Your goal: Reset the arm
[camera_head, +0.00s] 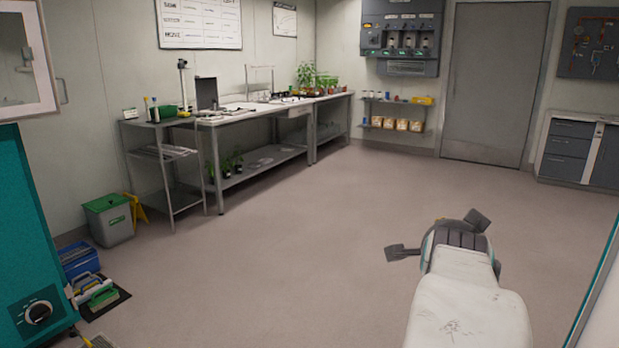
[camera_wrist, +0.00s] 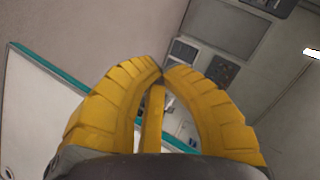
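My arm (camera_head: 465,295), white with a dark grey end, reaches into the lower right of the head view over open floor. The wrist view is tilted, with a wall, a door and cabinets beyond the fingers.
A long metal bench (camera_head: 240,115) with plants and equipment stands along the left wall. A green-lidded bin (camera_head: 109,222), a blue crate (camera_head: 80,260) and a teal cabinet (camera_head: 30,240) are at left. Grey drawers (camera_head: 570,150) stand at right. The middle floor (camera_head: 300,220) is clear.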

